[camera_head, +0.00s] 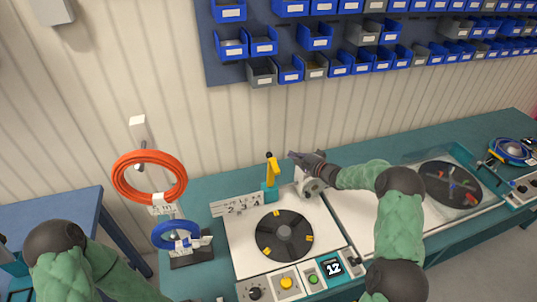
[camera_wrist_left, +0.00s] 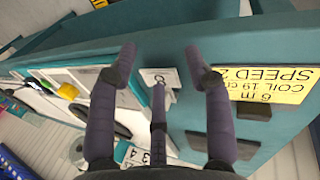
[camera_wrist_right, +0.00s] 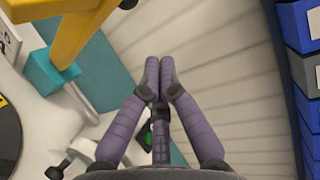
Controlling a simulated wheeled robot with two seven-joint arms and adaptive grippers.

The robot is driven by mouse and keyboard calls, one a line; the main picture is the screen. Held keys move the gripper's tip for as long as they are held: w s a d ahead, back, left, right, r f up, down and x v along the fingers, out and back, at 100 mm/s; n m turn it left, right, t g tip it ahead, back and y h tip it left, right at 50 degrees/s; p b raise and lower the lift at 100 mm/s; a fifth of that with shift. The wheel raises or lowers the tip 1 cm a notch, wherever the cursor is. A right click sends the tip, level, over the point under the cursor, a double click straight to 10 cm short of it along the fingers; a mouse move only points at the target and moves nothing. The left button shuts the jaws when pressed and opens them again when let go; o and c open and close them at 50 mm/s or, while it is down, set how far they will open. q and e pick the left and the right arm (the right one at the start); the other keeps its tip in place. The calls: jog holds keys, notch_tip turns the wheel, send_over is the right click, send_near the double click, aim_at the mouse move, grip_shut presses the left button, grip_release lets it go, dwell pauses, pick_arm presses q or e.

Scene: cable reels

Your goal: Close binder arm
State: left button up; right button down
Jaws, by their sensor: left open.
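The binder arm (camera_head: 272,171) is a yellow lever that stands upright on a small teal base (camera_head: 270,192) behind the black turntable (camera_head: 284,236). In the right wrist view the yellow arm (camera_wrist_right: 88,28) fills the top left, above its teal base (camera_wrist_right: 50,72). My right gripper (camera_head: 294,157) is just right of the arm's upper part, apart from it. Its fingertips (camera_wrist_right: 159,64) meet with nothing visible between them. My left gripper (camera_wrist_left: 160,52) is open and empty, over the teal bench front by a small white panel. It is outside the head view.
An orange cable coil (camera_head: 149,181) hangs on the wall peg, and a blue coil (camera_head: 175,236) is on a stand left of the turntable. A display reading 12 (camera_head: 333,268) and knobs line the front. A yellow label (camera_wrist_left: 276,84) is near my left gripper. Blue bins (camera_head: 263,42) hang behind.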

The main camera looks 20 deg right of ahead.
jog(key=x, duration=1)
pick_arm(q)
jog(key=shift+r+p, duration=0.2)
jog(key=shift+p, duration=0.1)
pick_arm(e)
jog(key=shift+s+a+r, duration=0.1)
jog(key=shift+s+a, duration=0.2)
jog(key=shift+s, duration=0.25)
jog(key=shift+s+a+r, duration=0.15)
jog(key=shift+s+a, duration=0.15)
jog(key=shift+s, duration=0.3)
jog(key=shift+s+a+r, duration=0.1)
jog(key=shift+s+a, duration=0.2)
jog(key=shift+s, duration=0.25)
